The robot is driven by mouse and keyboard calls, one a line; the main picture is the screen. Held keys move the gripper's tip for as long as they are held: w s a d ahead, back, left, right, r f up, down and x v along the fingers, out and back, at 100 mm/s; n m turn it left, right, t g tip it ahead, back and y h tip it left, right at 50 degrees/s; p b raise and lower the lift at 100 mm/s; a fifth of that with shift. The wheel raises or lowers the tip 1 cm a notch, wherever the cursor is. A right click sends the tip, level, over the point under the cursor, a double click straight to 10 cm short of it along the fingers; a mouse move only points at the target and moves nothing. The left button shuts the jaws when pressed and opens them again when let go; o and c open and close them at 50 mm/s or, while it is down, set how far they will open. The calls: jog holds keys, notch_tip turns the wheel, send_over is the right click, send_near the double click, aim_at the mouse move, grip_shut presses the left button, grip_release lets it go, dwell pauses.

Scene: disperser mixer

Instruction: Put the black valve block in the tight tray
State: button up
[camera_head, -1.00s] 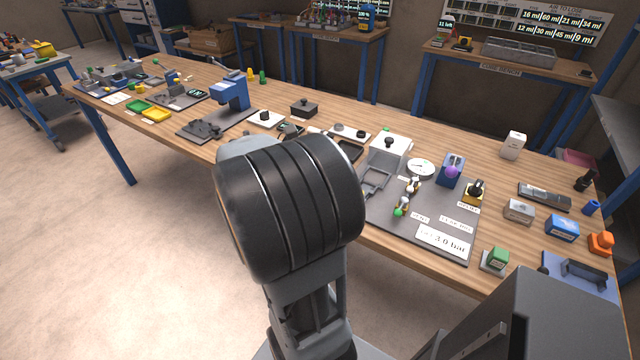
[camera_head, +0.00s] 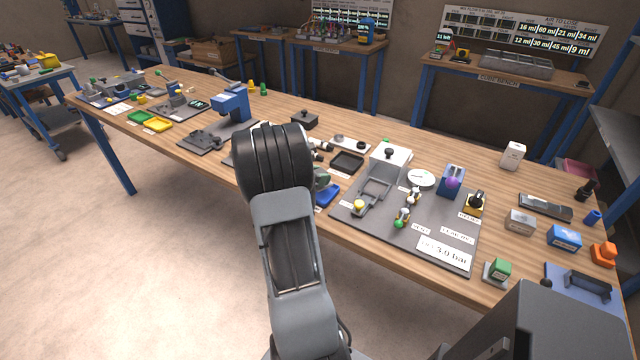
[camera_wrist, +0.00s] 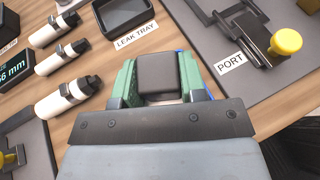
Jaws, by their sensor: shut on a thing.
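My gripper (camera_wrist: 160,78) has green fingers and is shut on the black valve block (camera_wrist: 158,73), a dark rounded block, in the wrist view. In the head view my arm hides most of the gripper and the block. A blue tray (camera_head: 327,195) shows just right of my wrist in the head view. Only thin blue slivers show beside the fingers in the wrist view. No label on it can be read. I cannot tell the block's height over it. A black tray (camera_wrist: 124,14) labelled LEAK TRAY lies beyond the gripper; it also shows in the head view (camera_head: 347,162).
White cylinders with black fittings (camera_wrist: 64,98) lie left of the gripper. A dark plate labelled PORT with a yellow knob (camera_wrist: 286,42) is at the right.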

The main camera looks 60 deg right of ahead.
jog(key=shift+d+f, duration=0.2)
jog(key=shift+f, duration=1.5)
jog(key=shift+f, duration=0.2)
jog(key=o, duration=1.1)
jog(key=shift+c, duration=0.2)
jog(key=shift+r, duration=0.1)
